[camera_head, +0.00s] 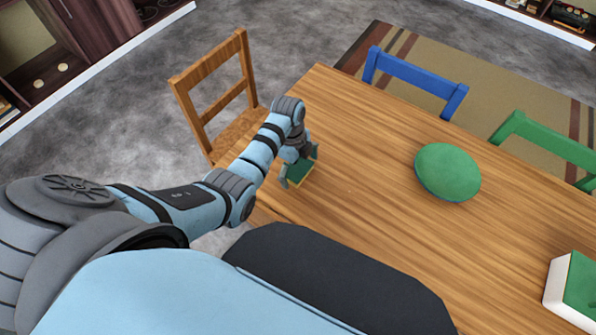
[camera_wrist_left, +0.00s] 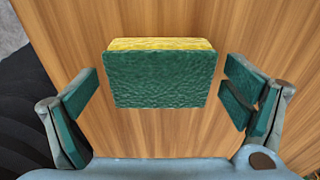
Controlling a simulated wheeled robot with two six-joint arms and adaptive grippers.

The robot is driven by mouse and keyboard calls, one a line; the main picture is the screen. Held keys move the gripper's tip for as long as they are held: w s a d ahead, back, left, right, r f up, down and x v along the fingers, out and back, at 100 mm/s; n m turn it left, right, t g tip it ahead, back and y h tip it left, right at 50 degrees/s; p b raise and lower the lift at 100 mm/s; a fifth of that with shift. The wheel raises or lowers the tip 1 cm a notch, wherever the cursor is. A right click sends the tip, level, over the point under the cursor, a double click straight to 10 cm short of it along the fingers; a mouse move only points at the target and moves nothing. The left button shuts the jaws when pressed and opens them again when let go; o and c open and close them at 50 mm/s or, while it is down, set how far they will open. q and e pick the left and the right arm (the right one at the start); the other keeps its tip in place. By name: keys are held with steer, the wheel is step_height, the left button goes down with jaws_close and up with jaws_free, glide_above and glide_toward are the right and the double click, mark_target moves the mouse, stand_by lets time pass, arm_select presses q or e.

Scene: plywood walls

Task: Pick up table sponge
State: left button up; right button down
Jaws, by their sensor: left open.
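The sponge (camera_wrist_left: 160,80) shows in the left wrist view with a green scrubbing face and a yellow edge along its far side. It is on the wooden table (camera_head: 370,190), and in the head view the sponge (camera_head: 302,169) is mostly covered by my left gripper (camera_head: 300,172). My left gripper (camera_wrist_left: 162,105) is open, with its green-padded fingers spread to either side of the sponge. There is a gap on both sides, and neither finger appears to touch it. My right gripper is not in view.
A round green object (camera_head: 448,172) lies further right on the table, and a green and white box (camera_head: 575,290) is at the right edge. A wooden chair (camera_head: 220,90), a blue chair (camera_head: 415,75) and a green chair (camera_head: 550,145) stand around the table.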

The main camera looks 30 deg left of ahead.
arm_select(q)
steer(key=shift+r, duration=0.15)
steer(key=c, duration=1.1)
step_height(320, 180, up, 14)
steer(key=f+p, duration=0.1)
steer(key=p, duration=0.3)
step_height(320, 180, up, 7)
steer(key=p, duration=0.6)
glide_above(298, 167)
steer(key=shift+s, duration=0.15)
